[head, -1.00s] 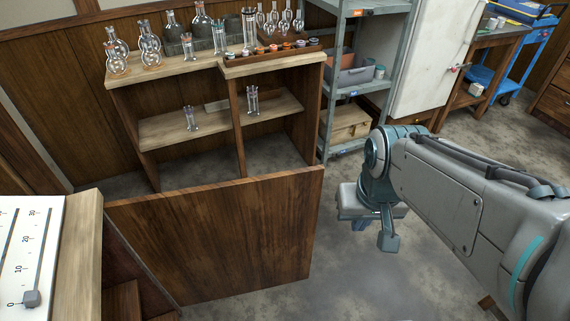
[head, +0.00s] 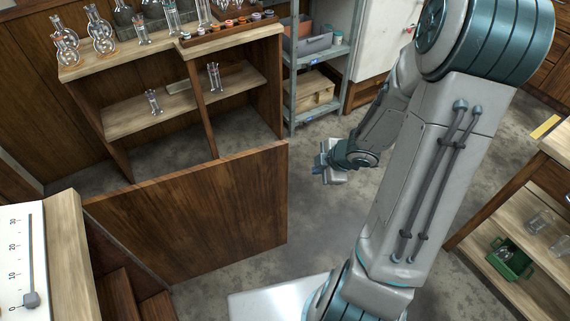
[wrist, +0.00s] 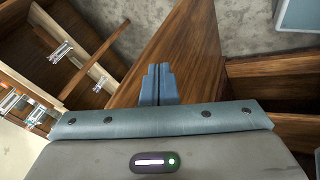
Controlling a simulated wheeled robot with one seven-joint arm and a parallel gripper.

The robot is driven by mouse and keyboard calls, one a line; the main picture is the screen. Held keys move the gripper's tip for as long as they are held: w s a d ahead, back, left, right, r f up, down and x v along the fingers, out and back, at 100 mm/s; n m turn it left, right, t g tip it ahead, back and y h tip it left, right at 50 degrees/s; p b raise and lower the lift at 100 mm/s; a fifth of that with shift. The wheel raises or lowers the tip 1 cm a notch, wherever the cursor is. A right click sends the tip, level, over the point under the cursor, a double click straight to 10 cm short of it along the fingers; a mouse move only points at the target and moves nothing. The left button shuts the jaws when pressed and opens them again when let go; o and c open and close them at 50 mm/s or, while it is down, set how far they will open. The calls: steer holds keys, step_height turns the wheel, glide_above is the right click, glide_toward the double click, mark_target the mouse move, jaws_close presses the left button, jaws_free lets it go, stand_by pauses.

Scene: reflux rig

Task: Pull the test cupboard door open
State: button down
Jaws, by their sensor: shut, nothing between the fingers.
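The test cupboard door (head: 190,215) is a plain brown wooden panel. It stands swung wide out from the low cupboard at the left, whose inner shelves (head: 122,300) show below a pale wooden top (head: 68,240). No handle shows on the visible face. My gripper (head: 322,165) is to the right of the door's free edge, apart from it in the head view. In the wrist view the fingers (wrist: 158,85) are together and empty, with the door (wrist: 190,45) behind them and the cupboard's shelves (wrist: 270,68) at the right.
An open wooden shelf unit (head: 275,100) with glassware stands behind the door. A grey metal rack (head: 291,85) is beside it. A wooden bench with a green crate (head: 510,262) is at the right. Grey floor (head: 290,240) is clear between door and arm.

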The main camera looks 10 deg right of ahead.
steer(key=s+a+n+y, duration=0.1)
steer(key=a+n+y, duration=0.1)
steer(key=b, duration=0.5)
glide_toward(278, 177)
steer(key=s+x, duration=0.1)
steer(key=x, duration=0.3)
steer(key=shift+w+a+f+g, duration=0.1)
steer(key=shift+w+f+g, duration=0.25)
steer(key=shift+w, duration=0.4)
